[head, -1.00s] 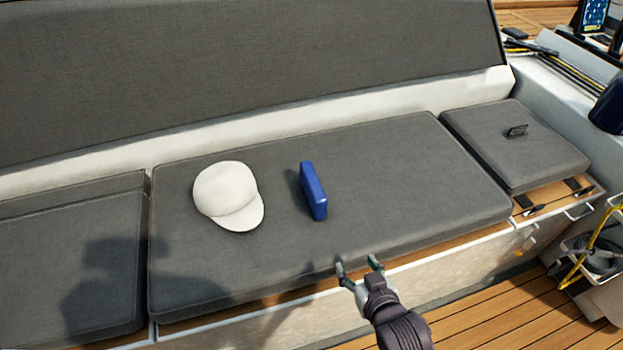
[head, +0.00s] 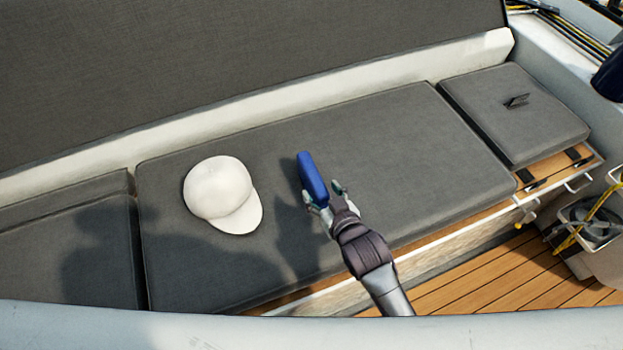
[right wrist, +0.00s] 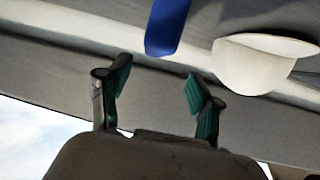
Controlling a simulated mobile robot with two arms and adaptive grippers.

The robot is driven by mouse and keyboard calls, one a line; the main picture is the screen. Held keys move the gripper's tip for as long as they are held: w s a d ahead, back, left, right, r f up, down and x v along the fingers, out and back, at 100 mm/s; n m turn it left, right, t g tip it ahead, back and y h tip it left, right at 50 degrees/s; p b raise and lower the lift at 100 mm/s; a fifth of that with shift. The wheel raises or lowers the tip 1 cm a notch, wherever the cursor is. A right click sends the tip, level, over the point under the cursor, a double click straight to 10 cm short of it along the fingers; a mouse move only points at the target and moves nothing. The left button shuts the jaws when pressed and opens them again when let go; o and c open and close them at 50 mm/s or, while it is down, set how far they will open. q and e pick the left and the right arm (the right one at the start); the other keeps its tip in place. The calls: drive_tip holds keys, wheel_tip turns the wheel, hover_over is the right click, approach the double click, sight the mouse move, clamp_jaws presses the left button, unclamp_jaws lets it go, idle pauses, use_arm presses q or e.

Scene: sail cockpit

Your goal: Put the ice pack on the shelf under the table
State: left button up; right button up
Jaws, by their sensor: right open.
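The blue ice pack (head: 312,178) stands on edge on the long grey seat cushion, right of the white cap. My right gripper (head: 323,192) is open at the near end of the ice pack in the head view. In the right wrist view, the ice pack (right wrist: 167,27) shows at the top, ahead of the two open green-padded fingers (right wrist: 157,88). It does not look held. My left gripper is not in view. The table and the shelf under it are not in view.
The white cap (head: 220,193) lies left of the ice pack; it also shows in the right wrist view (right wrist: 258,62). The long cushion (head: 400,150) is clear to the right. A small dark object (head: 516,101) lies on the right cushion. A pale edge (head: 300,335) crosses the foreground.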

sight(314, 175)
drive_tip(key=x, duration=0.3)
drive_tip(key=shift+w+a+f, duration=0.15)
drive_tip(key=shift+w+f, duration=0.05)
drive_tip(key=shift+w, duration=0.1)
drive_tip(key=shift+w+a+f, duration=0.1)
drive_tip(key=shift+w, duration=0.45)
drive_tip(key=x, duration=0.4)
drive_tip(key=shift+w+f, duration=0.1)
drive_tip(key=shift+w, duration=0.1)
clamp_jaws()
